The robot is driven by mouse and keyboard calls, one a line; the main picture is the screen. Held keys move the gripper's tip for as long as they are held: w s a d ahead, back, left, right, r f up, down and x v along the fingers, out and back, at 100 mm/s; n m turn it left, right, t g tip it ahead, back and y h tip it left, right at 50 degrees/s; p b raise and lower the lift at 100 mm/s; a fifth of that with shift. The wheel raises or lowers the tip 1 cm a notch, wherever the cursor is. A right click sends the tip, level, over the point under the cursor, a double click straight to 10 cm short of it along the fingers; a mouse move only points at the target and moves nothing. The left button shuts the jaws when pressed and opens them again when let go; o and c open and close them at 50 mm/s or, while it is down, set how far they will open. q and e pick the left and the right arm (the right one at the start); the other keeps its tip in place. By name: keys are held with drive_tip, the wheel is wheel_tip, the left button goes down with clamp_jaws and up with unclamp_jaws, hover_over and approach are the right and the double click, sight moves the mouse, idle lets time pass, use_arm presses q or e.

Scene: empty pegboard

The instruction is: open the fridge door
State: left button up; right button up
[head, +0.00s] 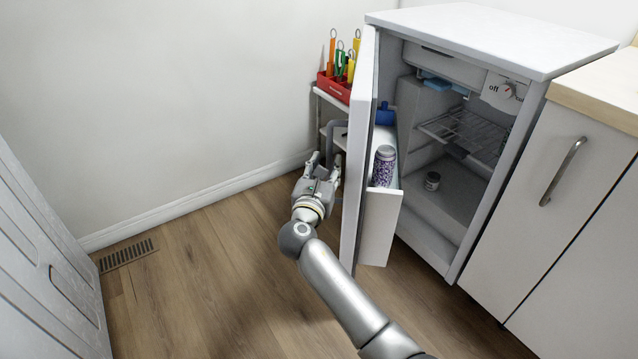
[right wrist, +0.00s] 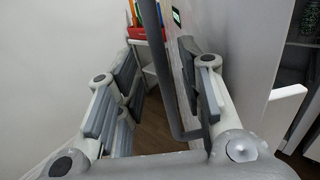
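The small white fridge (head: 490,38) stands with its door (head: 362,100) swung wide open, and its interior shows. The grey door handle (head: 332,126) is on the door's outer face, partly hidden; it also shows as a bent bar in the right wrist view (right wrist: 168,90). My right gripper (head: 325,160) is on the outer side of the door, low by the handle. Its fingers (right wrist: 160,85) are spread apart, with the handle bar between them, nearer the right finger. I cannot tell whether that finger touches it. My left gripper is not in view.
A patterned can (head: 384,166) and a blue item (head: 385,115) sit in the door's shelves. A red tool box (head: 335,87) tops a rack behind the door. Cabinets (head: 565,200) stand right; floor at left is clear.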

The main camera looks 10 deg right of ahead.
drive_tip(key=v, duration=0.7)
drive_tip(key=shift+s+a, duration=0.2)
drive_tip(key=shift+s, duration=0.15)
